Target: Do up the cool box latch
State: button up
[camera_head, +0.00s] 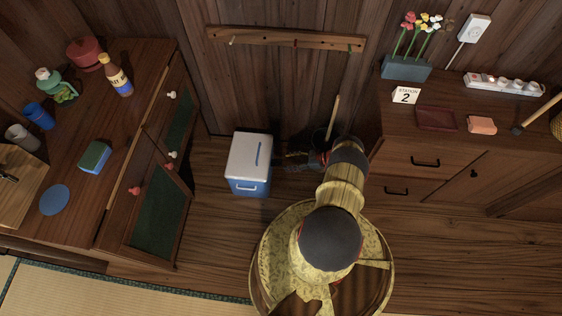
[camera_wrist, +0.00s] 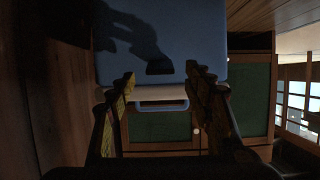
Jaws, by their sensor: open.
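The cool box (camera_head: 249,155) stands on the floor near the back wall, with a blue body, a white lid and a pale handle on its front. The lid looks down on the body. In the wrist view its blue side (camera_wrist: 195,35) fills the top, above the pale lid edge (camera_wrist: 180,92) and a blue loop handle (camera_wrist: 162,106). In the head view my gripper (camera_head: 300,160) is right of the box.
A cabinet with green-panelled doors (camera_head: 157,222) stands left of the box; one door appears swung out. A drawer cabinet (camera_head: 425,165) stands to the right. A peg rail (camera_head: 285,38) is on the back wall. Bare floor lies in front of the box.

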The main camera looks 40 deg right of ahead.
aim_at(281, 162)
jog(key=shift+b+x, duration=0.3)
jog(key=shift+x, duration=2.35)
jog(key=c, duration=0.3)
jog(key=c, duration=0.8)
jog(key=shift+c, duration=0.3)
jog(key=shift+r+h, duration=0.15)
jog(key=shift+h, duration=0.15)
jog(key=shift+c, duration=0.2)
jog(key=shift+w+r+g+h+p, duration=0.15)
jog(key=shift+r+g+h+p, duration=0.35)
jog(key=shift+g+p, duration=0.45)
jog(key=shift+w+a+r+g+h+p, duration=0.2)
jog(key=shift+a+r+g+h+p, duration=0.1)
jog(key=shift+g+h, duration=0.4)
jog(key=shift+w+a+r+g+h+p, duration=0.15)
jog(key=shift+w+r+g+h+p, duration=0.1)
jog(key=shift+g+h, duration=0.4)
jog(key=o, duration=1.2)
